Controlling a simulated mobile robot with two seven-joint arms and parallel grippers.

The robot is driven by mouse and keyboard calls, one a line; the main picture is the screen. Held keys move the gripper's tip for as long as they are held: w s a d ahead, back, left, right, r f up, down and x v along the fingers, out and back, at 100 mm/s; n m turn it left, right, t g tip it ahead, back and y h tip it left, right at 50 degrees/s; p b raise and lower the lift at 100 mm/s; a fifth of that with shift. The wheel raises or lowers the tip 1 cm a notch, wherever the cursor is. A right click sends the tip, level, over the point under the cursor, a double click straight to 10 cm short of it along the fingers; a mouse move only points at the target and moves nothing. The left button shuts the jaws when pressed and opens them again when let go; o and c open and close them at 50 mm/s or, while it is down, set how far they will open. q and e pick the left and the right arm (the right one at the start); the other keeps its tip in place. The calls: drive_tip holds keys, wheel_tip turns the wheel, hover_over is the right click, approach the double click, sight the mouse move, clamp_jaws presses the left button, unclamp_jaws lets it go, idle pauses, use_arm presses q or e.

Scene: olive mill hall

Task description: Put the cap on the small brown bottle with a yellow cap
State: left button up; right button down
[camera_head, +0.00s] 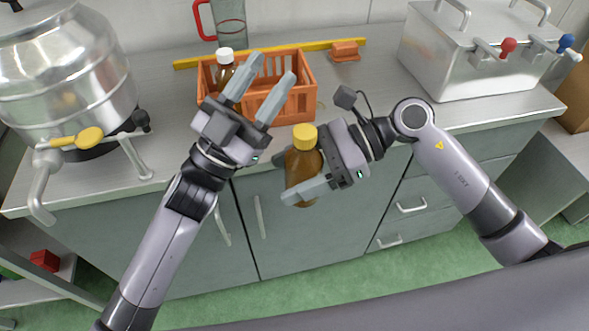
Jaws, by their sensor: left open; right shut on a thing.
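The small brown bottle (301,180) is in my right gripper (286,177), in front of the counter's front edge. Its yellow cap (304,136) sits on its top, at the upper end. I cannot tell whether the cap is fully seated. The fingers of my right gripper are shut around the bottle's body. My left gripper (274,67) is open and empty, with its fingers pointing away over the orange crate (300,101). It is above and to the left of the bottle, apart from the cap.
A brown bottle with a white cap (225,56) stands in the crate, partly hidden by my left gripper. A yellow bar (340,44) and an orange block (345,51) lie behind. A steel vessel (70,75) is left, a steel tank with taps (460,62) right.

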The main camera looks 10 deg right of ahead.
use_arm(q)
drive_tip(key=s+d+r+m+g, duration=0.4)
drive_tip(key=s+d+m+g, duration=0.1)
drive_tip(key=m+g, duration=0.6)
drive_tip(key=s+d+r+m+g, duration=0.55)
drive_tip(key=m+g, duration=0.25)
drive_tip(key=g, duration=0.5)
drive_tip(key=n+t+y, duration=0.4)
drive_tip(key=t+y, duration=0.6)
drive_tip(key=y, duration=1.1)
hover_over(304, 131)
wheel_tip(304, 131, down, 5)
drive_tip(key=shift+r, duration=0.1)
drive_tip(key=shift+f, duration=4.05)
